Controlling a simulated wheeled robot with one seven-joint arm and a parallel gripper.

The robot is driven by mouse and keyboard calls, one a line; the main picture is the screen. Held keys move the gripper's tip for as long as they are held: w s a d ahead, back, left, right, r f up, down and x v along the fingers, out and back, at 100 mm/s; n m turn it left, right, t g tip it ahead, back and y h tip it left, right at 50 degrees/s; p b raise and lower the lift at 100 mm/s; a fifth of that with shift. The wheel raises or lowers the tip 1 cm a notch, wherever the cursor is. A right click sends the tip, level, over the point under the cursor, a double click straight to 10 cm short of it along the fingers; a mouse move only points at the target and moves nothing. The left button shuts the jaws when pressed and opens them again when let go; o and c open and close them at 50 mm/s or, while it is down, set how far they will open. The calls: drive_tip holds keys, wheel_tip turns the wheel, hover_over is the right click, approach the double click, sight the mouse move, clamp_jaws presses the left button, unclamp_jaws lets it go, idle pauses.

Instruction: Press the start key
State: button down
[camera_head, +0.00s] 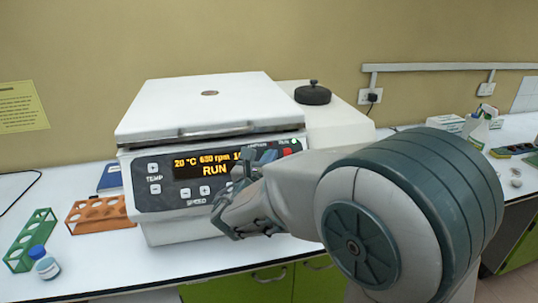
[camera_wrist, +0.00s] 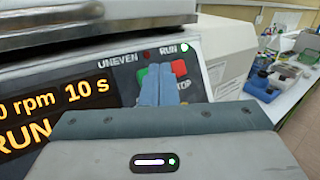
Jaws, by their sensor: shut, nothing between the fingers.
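The white centrifuge (camera_head: 215,105) stands on the bench with its lid closed. Its display (camera_head: 213,164) reads 20 °C, about 680 rpm and RUN; in the wrist view the display (camera_wrist: 50,112) also shows 10 s. The green start key (camera_wrist: 166,69) sits left of the red stop key (camera_wrist: 179,68). My gripper (camera_wrist: 160,82) is shut and empty, its fingertips in front of the green key and partly hiding it. I cannot tell whether they touch it. In the head view my gripper (camera_head: 262,160) is at the panel's right side.
The RUN light (camera_wrist: 185,47) glows green; the UNEVEN light (camera_wrist: 146,55) is dark red. A black knob-topped disc (camera_head: 313,95) sits on the machine's right part.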

drive_tip(key=s+r, duration=0.1)
drive_tip(key=s+p, duration=0.1)
drive_tip(key=s+d+r, duration=0.1)
drive_tip(key=s, duration=0.1)
drive_tip(key=shift+d+r, duration=0.1)
drive_tip(key=shift+r, duration=0.25)
idle(0.6)
drive_tip(key=s+d+f+m+g+h, duration=0.2)
drive_tip(key=s+d+f+m+g, duration=0.3)
drive_tip(key=d+m, duration=0.45)
drive_tip(key=s+d+f+m+g+h, duration=0.2)
drive_tip(key=s+d+m+g, duration=0.5)
drive_tip(key=d, duration=0.3)
drive_tip(key=s+a+f+m+g+y, duration=0.1)
drive_tip(key=s+m+y, duration=0.3)
drive_tip(key=m, duration=0.4)
drive_tip(key=s+a+f+m+g+y, duration=0.1)
drive_tip(key=s+a+f+m+y, duration=0.1)
drive_tip(key=s+m+y, duration=0.3)
drive_tip(key=s+f+m, duration=0.1)
drive_tip(key=s+m, duration=0.1)
drive_tip(key=m, duration=0.2)
drive_tip(key=shift+s+a+f, duration=0.15)
drive_tip(key=shift+s+a, duration=0.15)
drive_tip(key=shift+a, duration=0.05)
